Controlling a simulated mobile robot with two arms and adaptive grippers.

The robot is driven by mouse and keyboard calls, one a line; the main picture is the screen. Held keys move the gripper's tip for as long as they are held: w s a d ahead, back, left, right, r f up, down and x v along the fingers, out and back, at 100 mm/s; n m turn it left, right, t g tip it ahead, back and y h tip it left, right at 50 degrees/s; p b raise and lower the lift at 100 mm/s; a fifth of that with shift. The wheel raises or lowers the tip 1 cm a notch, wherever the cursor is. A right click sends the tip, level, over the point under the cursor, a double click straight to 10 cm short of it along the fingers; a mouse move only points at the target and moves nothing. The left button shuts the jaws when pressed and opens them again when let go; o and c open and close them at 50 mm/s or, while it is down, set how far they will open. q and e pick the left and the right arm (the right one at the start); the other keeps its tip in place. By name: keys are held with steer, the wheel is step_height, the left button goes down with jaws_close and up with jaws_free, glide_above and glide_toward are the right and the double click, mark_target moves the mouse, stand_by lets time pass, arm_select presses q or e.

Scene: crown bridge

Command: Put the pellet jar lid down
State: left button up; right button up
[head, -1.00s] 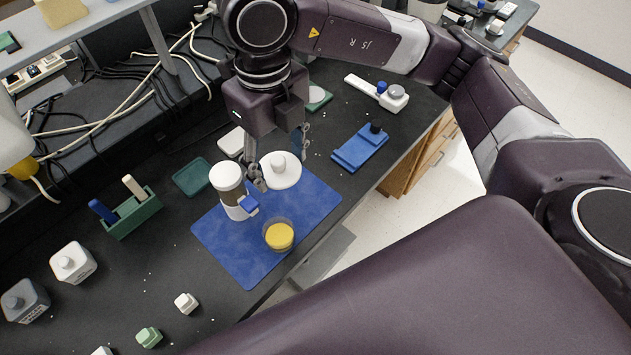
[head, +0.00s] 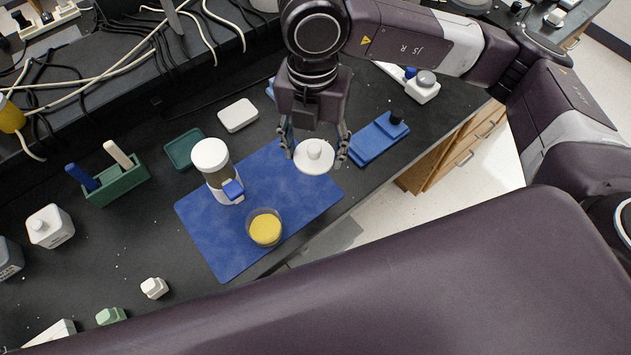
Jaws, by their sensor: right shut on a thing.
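The lid (head: 314,158) is a white round disc with a knob on top. My right gripper (head: 315,152) is shut on it, with a finger at each side. The lid shows over the far right part of the blue mat (head: 268,178); I cannot tell whether it touches the mat. A clear round container with yellow contents (head: 265,229) stands on the mat, apart from the lid. A white-topped jar with a blue front piece (head: 211,156) stands upright at the mat's left side. My left gripper is not in view.
A blue block-like stand (head: 377,140) lies right of the lid, near the bench edge. A green rack with two sticks (head: 117,183), a green tray (head: 184,149) and a white flat box (head: 238,115) stand to the left. The mat's middle is bare.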

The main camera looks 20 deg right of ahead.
glide_above(314, 192)
step_height(314, 192, down, 9)
steer(key=shift+r, duration=0.2)
step_height(314, 192, down, 4)
steer(key=shift+r+p, duration=0.1)
steer(key=shift+p, duration=0.3)
steer(key=shift+f, duration=0.4)
steer(key=shift+f, duration=0.15)
steer(key=o, duration=1)
